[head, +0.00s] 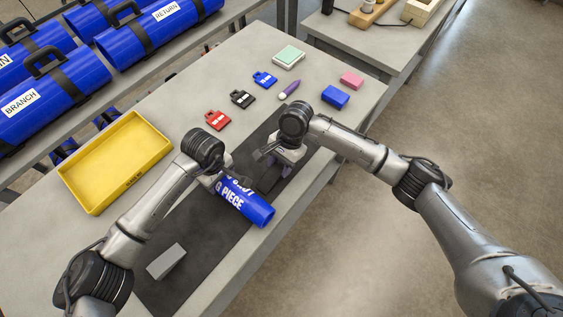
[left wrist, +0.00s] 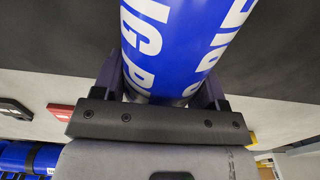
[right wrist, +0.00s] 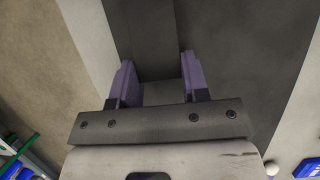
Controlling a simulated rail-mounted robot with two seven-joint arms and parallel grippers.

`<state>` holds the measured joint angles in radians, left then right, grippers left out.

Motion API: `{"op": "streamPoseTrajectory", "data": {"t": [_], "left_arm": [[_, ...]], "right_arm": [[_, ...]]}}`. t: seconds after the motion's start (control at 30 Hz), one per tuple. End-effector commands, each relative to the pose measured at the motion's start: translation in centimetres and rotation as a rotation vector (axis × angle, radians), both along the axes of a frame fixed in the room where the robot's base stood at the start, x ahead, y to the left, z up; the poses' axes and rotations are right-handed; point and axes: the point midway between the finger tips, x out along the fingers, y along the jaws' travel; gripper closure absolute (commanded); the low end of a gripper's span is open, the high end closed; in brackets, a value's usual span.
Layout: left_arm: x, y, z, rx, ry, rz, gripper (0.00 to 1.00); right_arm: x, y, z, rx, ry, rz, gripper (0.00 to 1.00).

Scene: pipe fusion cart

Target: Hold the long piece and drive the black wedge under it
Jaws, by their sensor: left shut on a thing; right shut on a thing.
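The long piece (head: 249,205), a blue cylinder with white lettering, lies on the dark mat. My left gripper (head: 221,181) is shut on it, and in the left wrist view the blue cylinder (left wrist: 172,45) sits between the fingers. The black wedge (head: 268,179) is on the mat beside the piece, toward the right arm. My right gripper (head: 284,167) is shut on the wedge; in the right wrist view the dark block (right wrist: 152,42) lies between the purple fingers. Whether the wedge touches the piece or reaches under it is hidden.
A grey block (head: 167,262) lies on the mat (head: 205,235) at the near left. A yellow tray (head: 88,197) stands left. Red (head: 218,120), black (head: 243,99) and blue (head: 264,79) tags lie farther back, with a blue block (head: 335,97) to the right.

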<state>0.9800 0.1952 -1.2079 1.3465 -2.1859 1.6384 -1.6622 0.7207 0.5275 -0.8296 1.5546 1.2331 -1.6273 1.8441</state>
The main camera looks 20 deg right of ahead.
Motion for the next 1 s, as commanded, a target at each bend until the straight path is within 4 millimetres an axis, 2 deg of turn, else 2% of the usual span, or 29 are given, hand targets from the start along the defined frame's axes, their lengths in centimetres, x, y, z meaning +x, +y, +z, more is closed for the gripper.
{"op": "streamPoseTrajectory", "data": {"t": [1.0], "left_arm": [[0.0, 0.0, 0.1, -0.001, 0.000, 0.000, 0.68]], "right_arm": [[-0.9, 1.8, 0.0, 0.000, 0.002, 0.001, 0.96]]}}
